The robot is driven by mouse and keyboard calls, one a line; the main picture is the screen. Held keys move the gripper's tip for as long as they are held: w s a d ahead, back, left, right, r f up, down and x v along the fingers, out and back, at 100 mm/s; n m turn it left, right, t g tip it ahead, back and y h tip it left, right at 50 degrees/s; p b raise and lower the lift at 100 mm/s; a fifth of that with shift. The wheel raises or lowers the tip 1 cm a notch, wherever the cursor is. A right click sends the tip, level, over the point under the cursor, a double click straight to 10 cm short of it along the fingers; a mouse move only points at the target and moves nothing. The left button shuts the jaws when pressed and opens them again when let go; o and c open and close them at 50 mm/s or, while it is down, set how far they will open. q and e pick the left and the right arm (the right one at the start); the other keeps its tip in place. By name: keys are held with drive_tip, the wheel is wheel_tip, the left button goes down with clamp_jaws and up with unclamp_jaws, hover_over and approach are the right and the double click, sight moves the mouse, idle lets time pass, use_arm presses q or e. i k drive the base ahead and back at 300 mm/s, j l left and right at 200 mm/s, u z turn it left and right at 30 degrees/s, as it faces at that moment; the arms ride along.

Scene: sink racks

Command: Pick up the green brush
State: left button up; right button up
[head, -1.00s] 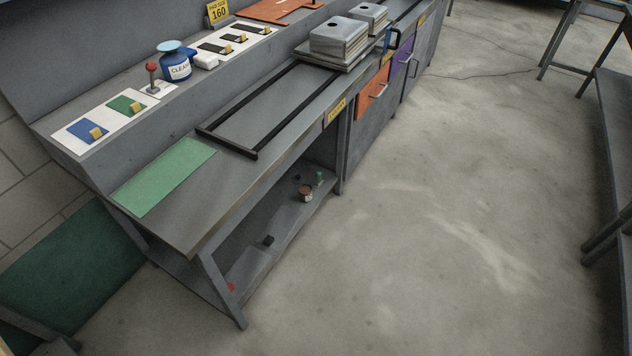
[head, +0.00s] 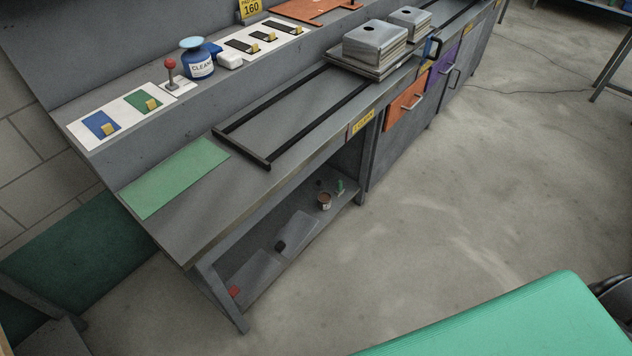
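A small green object (head: 340,186) stands on the lower shelf under the bench, near the shelf's right end. It may be the green brush, but it is too small to tell. It is just behind and to the right of a brown-topped cup (head: 324,201). Neither my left gripper nor my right gripper shows in the head view, so I cannot tell whether they are open or shut.
The lower shelf also bears a dark block (head: 280,246) and a red item (head: 234,292). Metal boxes (head: 374,43) stand on the bench. A large green surface, perhaps part of me, covers the lower right. Floor (head: 440,200) before the bench is clear.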

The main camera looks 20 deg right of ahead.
sight(341, 190)
drive_tip(key=i+l+u, duration=0.15)
drive_tip(key=l, duration=0.4)
drive_tip(key=i+l+u, duration=0.15)
drive_tip(key=l, duration=0.45)
drive_tip(key=i+l+u, duration=0.1)
drive_tip(key=l, duration=0.45)
drive_tip(key=i+l+u, duration=0.15)
drive_tip(key=l, duration=0.45)
